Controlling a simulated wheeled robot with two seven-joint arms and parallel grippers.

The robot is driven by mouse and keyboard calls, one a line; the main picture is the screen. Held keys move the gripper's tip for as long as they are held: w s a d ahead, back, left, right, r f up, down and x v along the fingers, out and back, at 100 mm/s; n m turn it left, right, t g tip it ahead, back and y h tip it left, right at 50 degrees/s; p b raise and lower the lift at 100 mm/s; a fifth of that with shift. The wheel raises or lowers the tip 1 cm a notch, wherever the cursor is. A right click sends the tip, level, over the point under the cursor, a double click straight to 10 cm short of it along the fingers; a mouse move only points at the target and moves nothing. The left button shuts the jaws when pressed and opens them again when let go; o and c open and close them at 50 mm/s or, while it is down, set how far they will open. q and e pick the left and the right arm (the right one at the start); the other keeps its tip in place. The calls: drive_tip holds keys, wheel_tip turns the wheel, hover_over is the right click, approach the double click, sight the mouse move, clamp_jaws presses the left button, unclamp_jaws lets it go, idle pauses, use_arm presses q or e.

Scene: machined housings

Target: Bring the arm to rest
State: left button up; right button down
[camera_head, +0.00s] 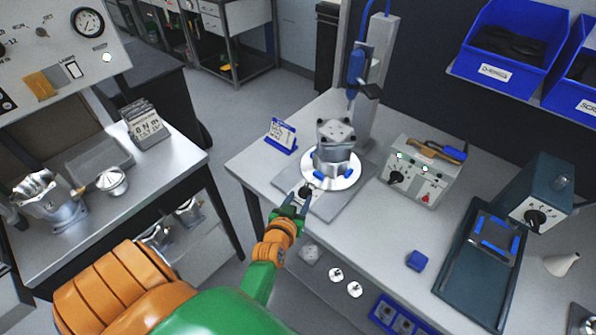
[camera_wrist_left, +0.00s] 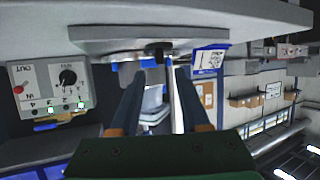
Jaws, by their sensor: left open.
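My left gripper (camera_head: 291,205) is open at the front edge of a grey base plate (camera_head: 338,197) on the workbench. Its arm, orange and green, reaches in from the lower left. A machined metal housing (camera_head: 335,148) stands upright on a round white turntable (camera_head: 347,181) just beyond the fingertips. A small black knob (camera_head: 305,192) is close to the fingertips; I cannot tell whether they touch it. In the left wrist view the two fingers (camera_wrist_left: 160,75) are spread, with the dark knob (camera_wrist_left: 158,52) near their tips. My right gripper is not in view.
A control box (camera_head: 417,171) stands right of the turntable, and a blue sign (camera_head: 281,136) left of it. A column with a blue tool (camera_head: 357,68) rises behind. A blue block (camera_head: 419,260) and a dark tray (camera_head: 461,280) lie to the right. A side table (camera_head: 172,158) is at left.

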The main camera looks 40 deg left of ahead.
use_arm(q)
drive_tip(key=shift+s+d+r, duration=0.15)
drive_tip(key=shift+s+r, duration=0.1)
drive_tip(key=shift+s, duration=0.2)
drive_tip(key=shift+w, duration=0.1)
